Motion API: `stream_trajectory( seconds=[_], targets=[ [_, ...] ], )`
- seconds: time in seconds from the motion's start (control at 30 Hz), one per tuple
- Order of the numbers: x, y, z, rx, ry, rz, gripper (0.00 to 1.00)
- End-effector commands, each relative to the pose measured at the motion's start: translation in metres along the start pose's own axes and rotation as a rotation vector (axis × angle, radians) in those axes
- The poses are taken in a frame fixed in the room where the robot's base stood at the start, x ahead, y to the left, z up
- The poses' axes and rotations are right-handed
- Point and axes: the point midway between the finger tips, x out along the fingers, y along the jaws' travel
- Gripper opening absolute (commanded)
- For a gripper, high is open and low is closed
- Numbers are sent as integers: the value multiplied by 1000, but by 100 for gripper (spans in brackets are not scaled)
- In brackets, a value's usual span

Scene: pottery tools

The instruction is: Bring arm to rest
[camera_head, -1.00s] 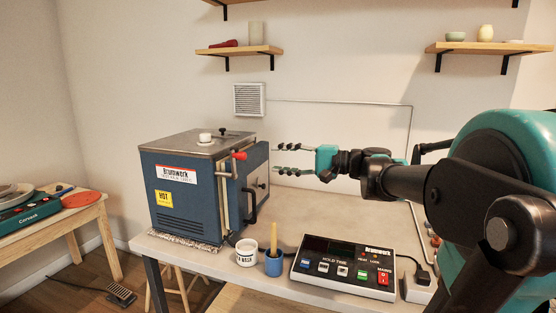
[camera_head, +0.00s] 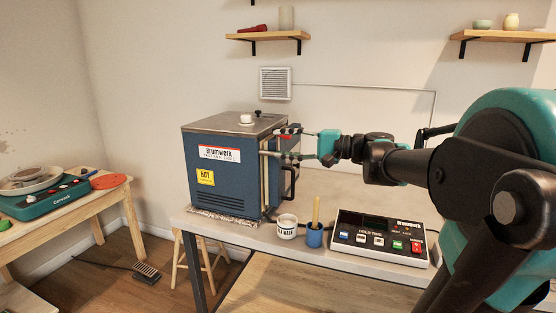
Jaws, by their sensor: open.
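My gripper (camera_head: 271,143) is open, with its two dark fingers pointing left. In the picture the fingers overlap the upper right side of the blue kiln (camera_head: 222,180). I cannot tell whether they touch it. No object shows between the fingers. My arm is stretched out level from the right side of the view. The kiln stands on the bench with a black door handle (camera_head: 290,183) at its right side. A red lever end shows partly behind the upper finger. How far the kiln door stands open is hard to tell.
On the bench (camera_head: 262,237) stand a white cup (camera_head: 287,227), a blue cup (camera_head: 314,237) with a wooden-looking stick, and a control box (camera_head: 378,238). A wooden table (camera_head: 75,212) stands at left. Wall shelves (camera_head: 268,35) hang above.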

Motion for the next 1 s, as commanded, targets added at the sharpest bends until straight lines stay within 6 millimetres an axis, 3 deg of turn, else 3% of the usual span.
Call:
stream_trajectory(
  seconds=[0.07,0.27,0.57,0.77,0.87,1.0],
  targets=[
    [0,0,0,0,0,0,41],
    [2,31,6,-21,6,80,41],
    [-2,97,17,-71,18,255,41],
    [-15,170,30,-136,30,456,41],
    [-32,221,38,-192,40,605,41],
    [-73,300,50,-303,51,865,41]
  ],
)
